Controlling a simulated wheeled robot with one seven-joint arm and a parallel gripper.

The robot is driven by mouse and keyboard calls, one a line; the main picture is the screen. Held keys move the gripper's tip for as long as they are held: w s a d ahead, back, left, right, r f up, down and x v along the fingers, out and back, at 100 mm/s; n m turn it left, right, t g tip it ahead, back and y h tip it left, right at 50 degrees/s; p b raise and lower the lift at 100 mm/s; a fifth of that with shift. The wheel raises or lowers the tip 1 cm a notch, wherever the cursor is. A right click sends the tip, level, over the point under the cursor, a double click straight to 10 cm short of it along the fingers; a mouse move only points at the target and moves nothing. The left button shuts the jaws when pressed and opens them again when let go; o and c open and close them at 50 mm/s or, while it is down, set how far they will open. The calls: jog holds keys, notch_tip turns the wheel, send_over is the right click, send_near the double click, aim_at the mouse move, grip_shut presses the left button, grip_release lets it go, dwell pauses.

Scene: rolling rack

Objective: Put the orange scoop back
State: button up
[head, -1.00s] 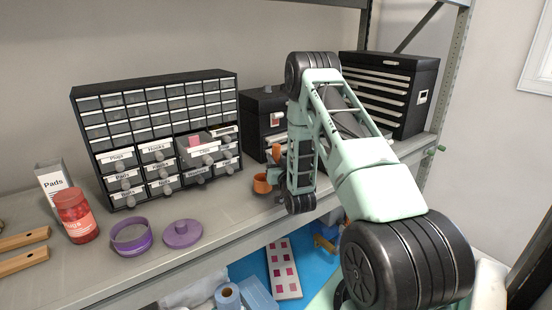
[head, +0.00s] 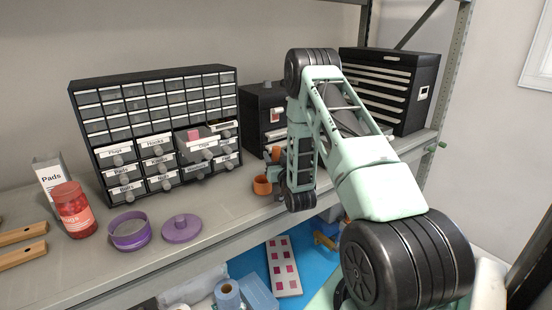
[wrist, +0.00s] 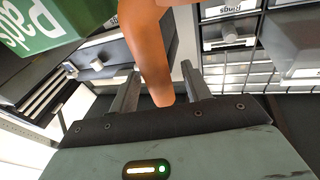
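The orange scoop shows in the head view as a small orange cup (head: 262,186) on or just above the shelf, left of my gripper, with an orange piece above it (head: 275,153). In the wrist view its orange handle (wrist: 152,55) comes down from the top and ends between the two fingers. My gripper (wrist: 160,80) looks open around the handle, with a gap showing at the right finger. In the head view my wrist hides the fingers and part of the scoop.
A black drawer cabinet (head: 150,95) has one small drawer (head: 199,143) pulled out. A black toolbox (head: 408,65) stands at the right. A red jar (head: 73,211), purple ring (head: 130,231) and purple lid (head: 181,228) sit along the shelf (head: 215,215). A green box marked Pads (wrist: 30,30) is close in the wrist view.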

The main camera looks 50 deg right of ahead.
jog(key=shift+r, duration=0.1)
jog(key=shift+r+p, duration=0.85)
jog(key=shift+p, duration=0.3)
jog(key=b+v, duration=0.8)
jog(key=v, duration=0.4)
jog(key=shift+f, duration=0.4)
